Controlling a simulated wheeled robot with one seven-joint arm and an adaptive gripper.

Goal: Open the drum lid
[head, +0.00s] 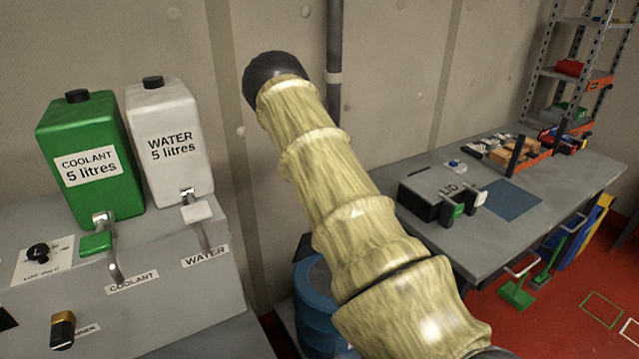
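My gripper is not visible; only the sleeved arm and a black rounded arm joint show.
A green coolant container (90,192) and a white water container (182,178) stand on the grey stand (185,300) at left. The workbench (400,158) bears a blue mat (512,199) and parts trays. A vertical pipe (334,115) runs down the wall. Red floor is open at lower right.

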